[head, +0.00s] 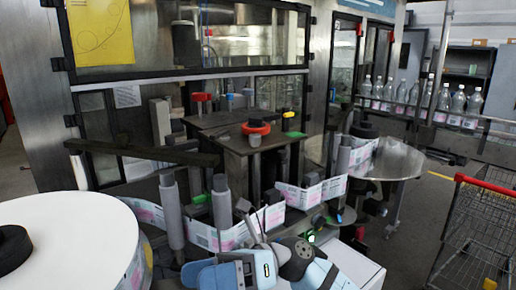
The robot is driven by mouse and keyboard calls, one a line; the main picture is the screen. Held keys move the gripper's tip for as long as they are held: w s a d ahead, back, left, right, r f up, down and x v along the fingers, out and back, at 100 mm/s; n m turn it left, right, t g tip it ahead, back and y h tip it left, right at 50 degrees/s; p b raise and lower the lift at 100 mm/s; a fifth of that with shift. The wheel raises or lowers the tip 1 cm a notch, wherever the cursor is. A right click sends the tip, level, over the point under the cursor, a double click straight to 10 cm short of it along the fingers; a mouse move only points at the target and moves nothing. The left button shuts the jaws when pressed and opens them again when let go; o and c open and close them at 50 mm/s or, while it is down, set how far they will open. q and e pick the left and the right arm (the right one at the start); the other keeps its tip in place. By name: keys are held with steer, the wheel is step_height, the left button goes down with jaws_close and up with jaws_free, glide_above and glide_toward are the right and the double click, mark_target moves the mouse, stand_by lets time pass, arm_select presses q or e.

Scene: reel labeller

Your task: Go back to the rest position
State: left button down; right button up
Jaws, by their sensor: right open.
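My right gripper (259,214) is at the lower middle, above my blue and white arm links. Its thin dark fingers point up and stand apart, with nothing seen between them. It is in front of the label web (203,238), a white and pink strip that runs around grey rollers (221,208). I cannot tell whether the fingers touch the strip. My left gripper is not in view.
The labelling machine (215,130) fills the middle. A large white reel (75,235) is at lower left. A round metal table (398,160) is to the right, with bottles (443,98) on a conveyor behind. A wire trolley (480,225) stands at right; floor shows beside it.

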steer(key=w+d+f+n+t+h+p, duration=0.1)
steer(key=w+d+f+n+t+h, duration=0.1)
steer(key=d+f+n+t, duration=0.6)
steer(key=w+d+f+n+t+h+p, duration=0.1)
steer(key=w+d+f+n+t+h, duration=0.15)
steer(key=n+t, duration=1.05)
steer(key=w+d+f+n+t+h+p, duration=0.1)
steer(key=w+d+f+n+t, duration=0.1)
steer(key=d+f+n+t, duration=0.8)
steer(key=s+d+f+m+g+h, duration=0.3)
steer(key=s+f+m+g+h, duration=0.1)
steer(key=s+f, duration=0.4)
steer(key=s+d+f+m+g+h+p, duration=0.1)
steer(key=s+d+f+m+g+h, duration=0.3)
steer(key=s+f, duration=0.4)
step_height(320, 180, down, 3)
steer(key=shift+s+f+m+g+h, duration=0.15)
steer(key=shift+m+g+h, duration=0.15)
steer(key=shift+g+h, duration=0.55)
